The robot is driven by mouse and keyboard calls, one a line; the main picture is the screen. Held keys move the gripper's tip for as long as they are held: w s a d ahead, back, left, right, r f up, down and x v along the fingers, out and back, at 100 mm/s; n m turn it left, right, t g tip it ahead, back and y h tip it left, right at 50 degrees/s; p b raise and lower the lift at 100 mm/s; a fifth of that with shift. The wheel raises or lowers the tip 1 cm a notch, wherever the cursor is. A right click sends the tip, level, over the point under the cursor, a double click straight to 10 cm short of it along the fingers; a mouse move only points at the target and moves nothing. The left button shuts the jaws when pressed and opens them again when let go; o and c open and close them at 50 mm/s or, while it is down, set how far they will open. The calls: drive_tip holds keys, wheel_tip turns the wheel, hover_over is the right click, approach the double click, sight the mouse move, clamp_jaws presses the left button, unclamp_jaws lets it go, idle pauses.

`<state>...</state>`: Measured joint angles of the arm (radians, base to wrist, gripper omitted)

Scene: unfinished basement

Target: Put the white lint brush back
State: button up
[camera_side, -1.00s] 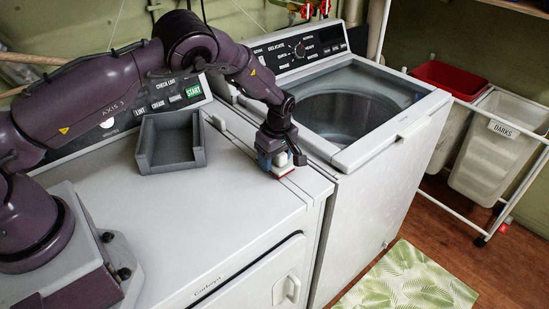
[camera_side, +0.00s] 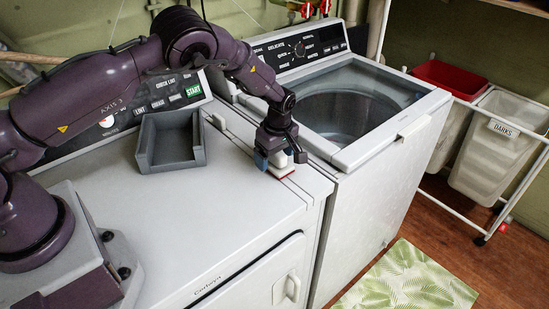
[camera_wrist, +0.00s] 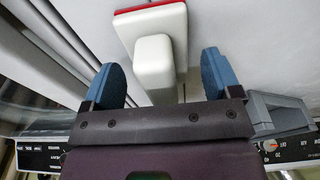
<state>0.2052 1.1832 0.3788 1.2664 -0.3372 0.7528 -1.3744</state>
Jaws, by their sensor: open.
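The white lint brush (camera_side: 281,168), with a red edge along its base, lies on the dryer top near its right edge, beside the washer. In the wrist view the brush (camera_wrist: 176,22) is at the top middle, its raised white handle block (camera_wrist: 153,58) toward my gripper. My gripper (camera_side: 279,158) is low over the brush. In the wrist view my gripper (camera_wrist: 162,80) is open, with one blue finger on each side of the handle block's near end and gaps between. I cannot tell how far above the dryer top the fingertips are.
A grey open-topped bin (camera_side: 172,165) stands on the dryer near its control panel, left of my gripper; it appears empty. The open washer (camera_side: 350,115) is to the right. The dryer's front top (camera_side: 200,210) is clear. Laundry bins (camera_side: 500,150) stand farther right.

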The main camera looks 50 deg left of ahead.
drive_tip(key=r, duration=0.3)
drive_tip(key=d+r, duration=0.1)
drive_tip(key=r, duration=0.7)
drive_tip(key=shift+d+r, duration=0.15)
drive_tip(key=s+r+m+t+h, duration=0.1)
drive_tip(key=s+r+m, duration=0.3)
drive_tip(key=s+r, duration=0.45)
drive_tip(key=s+r+m+t+h, duration=0.15)
drive_tip(key=s+r+m, duration=0.3)
drive_tip(key=r, duration=0.65)
drive_tip(key=s+d+r+m+t, duration=0.1)
drive_tip(key=s+m, duration=0.3)
drive_tip(key=s, duration=0.5)
drive_tip(key=s+r+m+t+y, duration=0.1)
drive_tip(key=s+m+t, duration=0.1)
drive_tip(key=s+m, duration=0.3)
drive_tip(key=s, duration=0.4)
drive_tip(key=shift+d+r, duration=0.35)
drive_tip(key=shift+d, duration=0.05)
drive_tip(key=shift+m, duration=0.25)
